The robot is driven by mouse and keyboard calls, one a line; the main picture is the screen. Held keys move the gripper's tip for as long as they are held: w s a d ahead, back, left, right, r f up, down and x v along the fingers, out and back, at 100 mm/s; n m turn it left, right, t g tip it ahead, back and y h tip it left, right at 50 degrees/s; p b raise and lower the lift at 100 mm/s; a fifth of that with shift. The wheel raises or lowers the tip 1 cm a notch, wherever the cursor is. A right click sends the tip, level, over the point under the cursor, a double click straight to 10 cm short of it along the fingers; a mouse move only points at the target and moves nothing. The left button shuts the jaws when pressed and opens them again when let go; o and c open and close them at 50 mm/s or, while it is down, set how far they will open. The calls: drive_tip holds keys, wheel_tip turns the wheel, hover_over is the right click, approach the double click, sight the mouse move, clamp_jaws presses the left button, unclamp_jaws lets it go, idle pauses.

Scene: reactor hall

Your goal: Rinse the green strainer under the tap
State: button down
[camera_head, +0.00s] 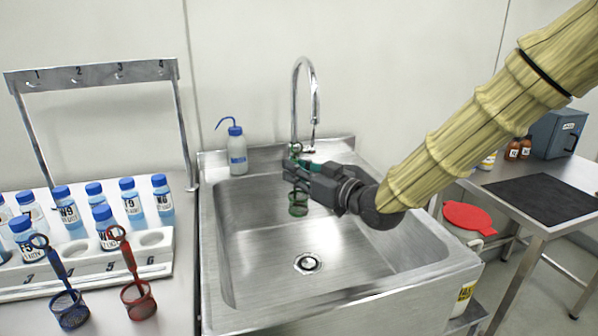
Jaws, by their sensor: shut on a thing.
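My gripper (292,168) reaches in from the right over the back of the steel sink (335,258). It is shut on the green strainer, whose cup (298,204) hangs below the jaws inside the basin. The strainer's handle is mostly hidden by the gripper. The tap (306,90) rises from the sink's back rim, and its curved spout ends just above and slightly right of the gripper. I cannot tell whether water is running.
A wash bottle (237,152) stands on the back-left sink rim. The left counter holds a bottle rack (120,258), a hook frame (95,76), a blue strainer (68,308) and a red strainer (138,300). A table with a black mat (545,198) is right. The basin's front is clear.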

drive_tip(key=w+d+f+p, duration=0.1)
drive_tip(key=w+d, duration=0.3)
drive_tip(key=w, duration=0.7)
drive_tip(key=shift+d+f, duration=0.3)
drive_tip(key=shift+f, duration=0.35)
drive_tip(key=shift+s+d, duration=0.15)
drive_tip(key=shift+d, duration=0.1)
idle(0.6)
drive_tip(key=shift+s+d, duration=0.1)
drive_tip(key=shift+d, duration=0.2)
drive_tip(key=shift+a, duration=0.3)
drive_tip(key=shift+w+a+p, duration=0.2)
drive_tip(key=shift+a+p, duration=0.05)
drive_tip(key=shift+p, duration=0.05)
drive_tip(key=shift+s, duration=0.1)
